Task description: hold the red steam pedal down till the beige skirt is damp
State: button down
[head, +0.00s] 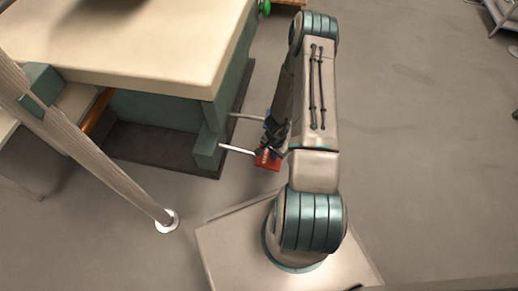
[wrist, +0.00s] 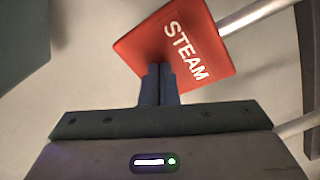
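The red steam pedal (head: 267,163) sits low at the end of a metal rod from the green base of the table. In the wrist view it is a red plate marked STEAM (wrist: 205,30). My gripper (wrist: 160,70) has its two dark fingers together with nothing between them. The fingertips overlap the pedal's near edge in the wrist view; I cannot tell whether they press on it or how far down it is. In the head view my arm partly hides the pedal. I cannot make out a beige skirt in either view.
The cream-topped table (head: 150,50) stands at the left. A slanted pole with a round foot (head: 167,221) stands in front.

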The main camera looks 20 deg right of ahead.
dwell(0.3)
notch_tip(320, 180, up, 10)
jog(key=p, duration=0.7)
jog(key=shift+f, duration=0.25)
dwell(0.3)
